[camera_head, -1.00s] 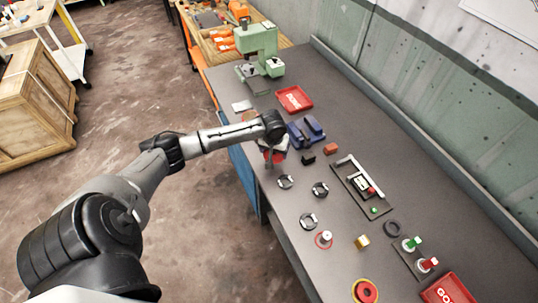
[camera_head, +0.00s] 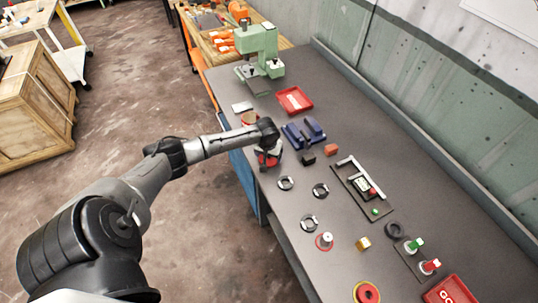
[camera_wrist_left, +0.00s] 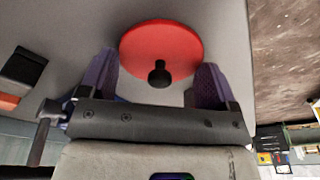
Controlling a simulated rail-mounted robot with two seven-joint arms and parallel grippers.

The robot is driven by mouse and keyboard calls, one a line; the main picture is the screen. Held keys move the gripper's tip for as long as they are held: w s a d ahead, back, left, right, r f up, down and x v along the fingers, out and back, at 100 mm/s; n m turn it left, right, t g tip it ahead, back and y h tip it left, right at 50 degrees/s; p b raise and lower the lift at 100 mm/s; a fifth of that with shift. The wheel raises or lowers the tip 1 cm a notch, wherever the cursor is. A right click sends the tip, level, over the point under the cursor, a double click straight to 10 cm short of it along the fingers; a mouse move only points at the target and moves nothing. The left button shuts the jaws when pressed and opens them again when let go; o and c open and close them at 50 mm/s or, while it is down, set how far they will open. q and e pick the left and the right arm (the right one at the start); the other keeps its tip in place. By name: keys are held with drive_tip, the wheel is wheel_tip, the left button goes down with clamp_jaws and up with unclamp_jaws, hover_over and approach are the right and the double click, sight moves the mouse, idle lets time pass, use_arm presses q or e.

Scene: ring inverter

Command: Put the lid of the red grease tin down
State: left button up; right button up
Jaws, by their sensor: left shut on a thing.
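The lid is a red disc with a black knob (camera_wrist_left: 160,72) in the left wrist view, lying between my left gripper's two purple fingers (camera_wrist_left: 155,82). I cannot tell whether the lid touches the bench top. The red grease tin (camera_head: 250,118) stands just beyond, open, with a pale inside, partly hidden by my wrist. My right gripper is not in view.
Beside the gripper are a blue fixture (camera_head: 303,133) and a black block (camera_head: 308,158). Black rings (camera_head: 285,183) lie nearer me. A red tray (camera_head: 294,100) and a green press (camera_head: 260,50) stand farther back. The bench edge is close on the left.

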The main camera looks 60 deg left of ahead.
use_arm(q)
drive_tip(key=o, duration=0.7)
drive_tip(key=shift+f, duration=0.15)
drive_tip(key=shift+o, duration=0.2)
